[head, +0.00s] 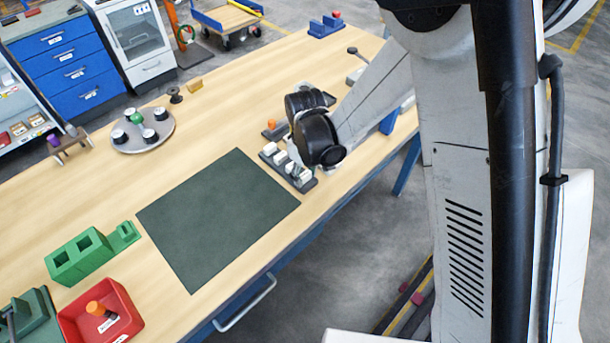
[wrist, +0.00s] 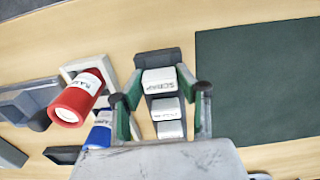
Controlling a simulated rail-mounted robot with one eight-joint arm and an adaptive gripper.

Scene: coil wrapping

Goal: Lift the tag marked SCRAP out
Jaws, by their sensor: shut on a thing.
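The white tag marked SCRAP (wrist: 160,82) sits in a dark holder (wrist: 152,58) in the wrist view, its lettering upside down. Other white tags (wrist: 168,108) stand in the same row. My gripper (wrist: 155,86) has a green-padded finger on each side of the SCRAP tag and is shut on it, though the exact contact at the left pad is not clear. In the head view the tag holder (head: 300,184) lies on the bench right of the mat, with my dark wrist above it hiding the fingertips.
A dark green mat (head: 218,215) lies beside the holder. A red cylinder (wrist: 76,100) and a blue one (wrist: 98,134) stand close to my left finger in the wrist view. A red bin (head: 75,325), green block (head: 78,262) and round tray (head: 142,145) are farther off.

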